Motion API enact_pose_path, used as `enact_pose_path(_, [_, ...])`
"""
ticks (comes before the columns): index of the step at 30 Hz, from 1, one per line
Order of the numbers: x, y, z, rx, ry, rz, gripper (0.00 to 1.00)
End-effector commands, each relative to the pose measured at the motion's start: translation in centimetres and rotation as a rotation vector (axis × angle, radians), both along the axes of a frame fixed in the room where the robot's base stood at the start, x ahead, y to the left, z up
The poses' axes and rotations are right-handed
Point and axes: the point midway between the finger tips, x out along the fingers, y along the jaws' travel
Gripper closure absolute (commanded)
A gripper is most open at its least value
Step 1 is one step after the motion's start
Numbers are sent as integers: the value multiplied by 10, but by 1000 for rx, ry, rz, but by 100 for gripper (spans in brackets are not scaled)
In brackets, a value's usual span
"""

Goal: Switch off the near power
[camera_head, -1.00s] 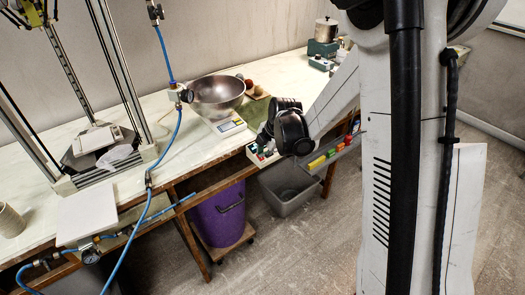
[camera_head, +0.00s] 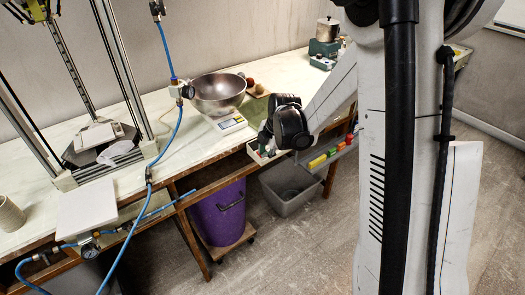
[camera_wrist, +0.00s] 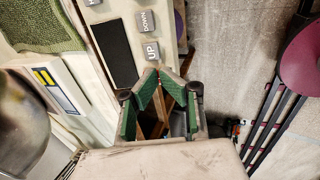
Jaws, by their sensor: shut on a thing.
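A pale control box (camera_head: 254,152) sits at the bench's front edge in the head view. In the wrist view, the box (camera_wrist: 98,12) shows a black panel and grey buttons, among them a DOWN button (camera_wrist: 146,21) and an UP button (camera_wrist: 151,51). My gripper (camera_wrist: 158,73) has its green-padded fingers drawn together at the tips, over the box end just below the UP button. What lies between the tips is hidden, and no power switch can be made out. In the head view, my dark wrist (camera_head: 290,127) covers much of the box.
A steel bowl (camera_head: 218,93) and a small scale (camera_head: 233,124) stand behind the box. Below the bench are a purple bin (camera_head: 218,216) and a grey bin (camera_head: 290,188). A blue hose (camera_head: 165,140) rises left of the bowl. Coloured items line a ledge (camera_head: 332,152) to the right.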

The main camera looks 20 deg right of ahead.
Motion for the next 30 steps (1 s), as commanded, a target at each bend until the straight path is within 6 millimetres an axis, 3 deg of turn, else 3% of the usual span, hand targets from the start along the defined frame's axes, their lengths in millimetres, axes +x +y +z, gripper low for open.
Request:
enact_pose_path(13, [-4, -1, 4, -1, 3, 1, 100])
enact_pose_path(30, [-38, -10, 83, 0, 0, 2, 100])
